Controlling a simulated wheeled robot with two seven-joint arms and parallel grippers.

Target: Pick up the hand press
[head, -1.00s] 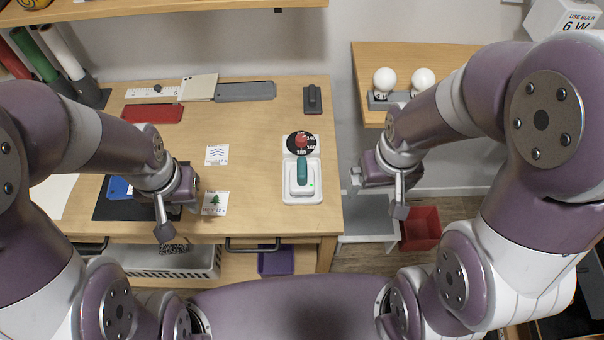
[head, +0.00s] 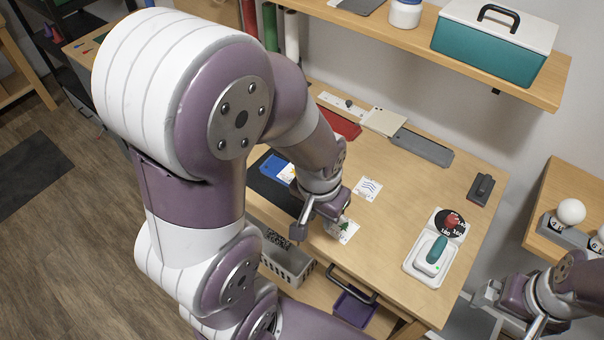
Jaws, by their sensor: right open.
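What looks like the hand press, a teal handle on a white body (head: 432,255), sits upright on a white base with a red knob and a black numbered dial (head: 451,222), near the right end of the wooden table (head: 400,185). My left gripper (head: 343,217) is over the table, left of the press and apart from it, beside the card with a green tree (head: 343,230). Its fingers are mostly hidden, so its opening is unclear. My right gripper (head: 487,293) is open and empty, off the table's right edge, lower right of the press.
A dark block (head: 481,190) lies behind the press. A wave card (head: 368,188), a grey strip (head: 422,147) and a red piece (head: 340,124) lie further left. A shelf with a teal box (head: 490,45) overhangs the back. Bulbs (head: 571,211) stand at the right.

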